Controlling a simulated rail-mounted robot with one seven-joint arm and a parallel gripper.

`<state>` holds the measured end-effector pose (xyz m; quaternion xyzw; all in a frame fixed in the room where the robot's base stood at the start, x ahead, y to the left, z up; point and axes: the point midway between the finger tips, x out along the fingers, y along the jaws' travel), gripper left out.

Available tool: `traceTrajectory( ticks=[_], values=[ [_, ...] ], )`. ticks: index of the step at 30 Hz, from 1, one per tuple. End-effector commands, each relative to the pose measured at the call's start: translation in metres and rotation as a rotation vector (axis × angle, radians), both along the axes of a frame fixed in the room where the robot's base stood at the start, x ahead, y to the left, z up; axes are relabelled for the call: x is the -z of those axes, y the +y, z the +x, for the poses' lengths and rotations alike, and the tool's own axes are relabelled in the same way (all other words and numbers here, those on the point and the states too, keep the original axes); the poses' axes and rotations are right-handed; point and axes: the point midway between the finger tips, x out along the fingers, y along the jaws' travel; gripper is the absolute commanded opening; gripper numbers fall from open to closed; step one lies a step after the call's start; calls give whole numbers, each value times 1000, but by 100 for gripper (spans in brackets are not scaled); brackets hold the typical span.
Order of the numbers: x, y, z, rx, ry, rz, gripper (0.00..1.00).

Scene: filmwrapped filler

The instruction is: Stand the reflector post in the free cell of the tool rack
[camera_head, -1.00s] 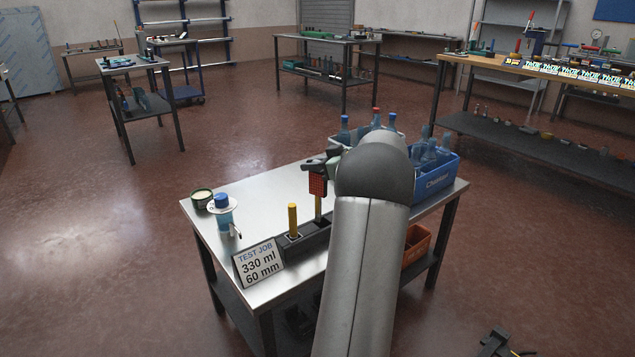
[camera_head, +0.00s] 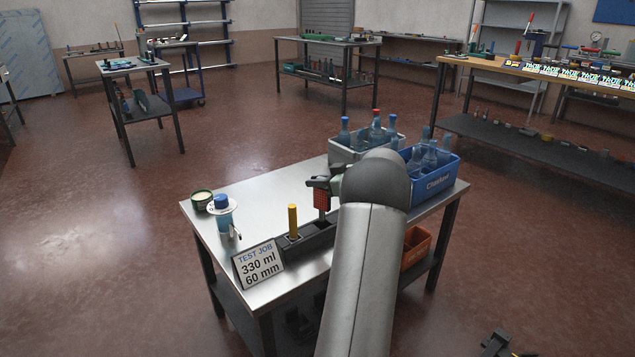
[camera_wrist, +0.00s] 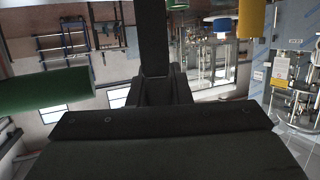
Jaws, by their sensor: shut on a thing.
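The reflector post (camera_head: 321,199), a red panel on a dark stem, is upright in the head view. My gripper (camera_head: 319,183) is shut on its top part. The dark tool rack (camera_head: 318,238) lies on the steel table below, with a yellow post (camera_head: 293,219) standing in its left part. The stem's lower end meets the rack's outline; I cannot tell whether it is inside a cell. My arm hides the rack's right end. The wrist view shows the yellow post (camera_wrist: 252,18) and a green cylinder (camera_wrist: 45,90); the hold on the reflector post is unclear there.
A blue-capped bottle (camera_head: 223,215) and a round tin (camera_head: 202,200) are at the left. A grey crate (camera_head: 341,153) and a blue crate (camera_head: 437,183) of bottles stand behind. The table's back left is clear.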

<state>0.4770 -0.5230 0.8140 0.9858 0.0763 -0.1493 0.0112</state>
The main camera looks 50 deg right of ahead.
Motion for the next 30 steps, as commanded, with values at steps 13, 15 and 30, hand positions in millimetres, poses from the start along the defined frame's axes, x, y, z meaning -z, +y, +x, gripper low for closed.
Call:
traceTrajectory(
  ticks=[13,15,30],
  values=[
    [2,0,0,0,0,0,40],
    [2,0,0,0,0,0,40],
    [-23,-12,-68,5,-1,-1,40]
  ],
)
